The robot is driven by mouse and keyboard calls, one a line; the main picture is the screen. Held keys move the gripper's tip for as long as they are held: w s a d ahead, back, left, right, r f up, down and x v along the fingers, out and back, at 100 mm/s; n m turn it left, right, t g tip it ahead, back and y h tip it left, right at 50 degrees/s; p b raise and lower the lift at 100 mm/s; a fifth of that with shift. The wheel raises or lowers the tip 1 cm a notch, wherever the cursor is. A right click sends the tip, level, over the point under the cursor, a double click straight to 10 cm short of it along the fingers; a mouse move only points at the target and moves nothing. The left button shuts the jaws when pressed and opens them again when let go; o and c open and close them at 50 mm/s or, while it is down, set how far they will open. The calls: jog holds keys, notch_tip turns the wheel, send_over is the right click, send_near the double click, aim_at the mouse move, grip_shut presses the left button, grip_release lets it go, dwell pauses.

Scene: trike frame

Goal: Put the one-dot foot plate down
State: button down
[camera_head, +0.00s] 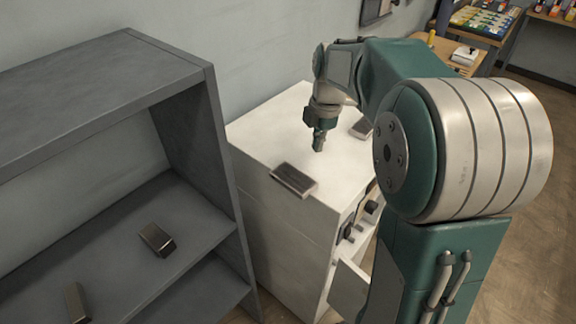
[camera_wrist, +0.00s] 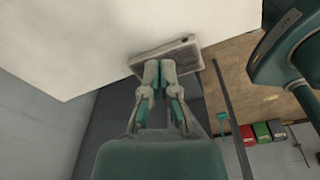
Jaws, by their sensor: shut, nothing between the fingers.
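A dark grey foot plate (camera_head: 293,180) lies flat on the white cabinet top (camera_head: 270,130), at its front edge. It also shows in the wrist view (camera_wrist: 190,54), where one small mark sits near its far corner; I cannot read its dots surely. My gripper (camera_head: 319,145) points down above the cabinet top, behind that plate and apart from it in the head view. In the wrist view my gripper (camera_wrist: 159,68) has its fingertips together and empty, and they overlap the plate's near edge in the picture. A second grey plate (camera_head: 361,128) lies farther back, partly hidden by my arm.
A grey shelf unit (camera_head: 120,55) stands at the left, with two dark blocks (camera_head: 157,239) (camera_head: 77,303) on its board. Below the cabinet top, a white door or drawer (camera_head: 350,290) stands out at the front. The middle of the cabinet top is clear. A wall runs behind.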

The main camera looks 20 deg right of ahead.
aim_at(318, 162)
jog(key=w+d+f+n, duration=0.2)
jog(key=f+n, duration=0.1)
jog(key=w+d+f+n+g, duration=0.1)
jog(key=w, duration=0.1)
jog(key=shift+f+y, duration=0.25)
jog(key=shift+y, duration=0.05)
jog(key=shift+w+d+f+n, duration=0.1)
jog(key=shift+w+f+n, duration=0.15)
jog(key=shift+n, duration=0.25)
jog(key=s+a, duration=0.2)
jog(key=a, duration=0.1)
jog(key=s+a, duration=0.2)
jog(key=a, duration=0.1)
jog(key=s+a, duration=0.2)
jog(key=a, duration=0.1)
jog(key=shift+s+a, duration=0.2)
jog(key=shift+a, duration=0.2)
jog(key=shift+s+a+f, duration=0.15)
jog(key=shift+s+a, duration=0.1)
jog(key=shift+f, duration=0.65)
jog(key=w+d, duration=0.2)
jog(key=d, duration=0.1)
jog(key=w+d, duration=0.2)
jog(key=d, duration=0.1)
jog(key=w+d, duration=0.2)
jog(key=d, duration=0.1)
jog(key=shift+d+f, duration=0.1)
jog(key=shift+d, duration=0.2)
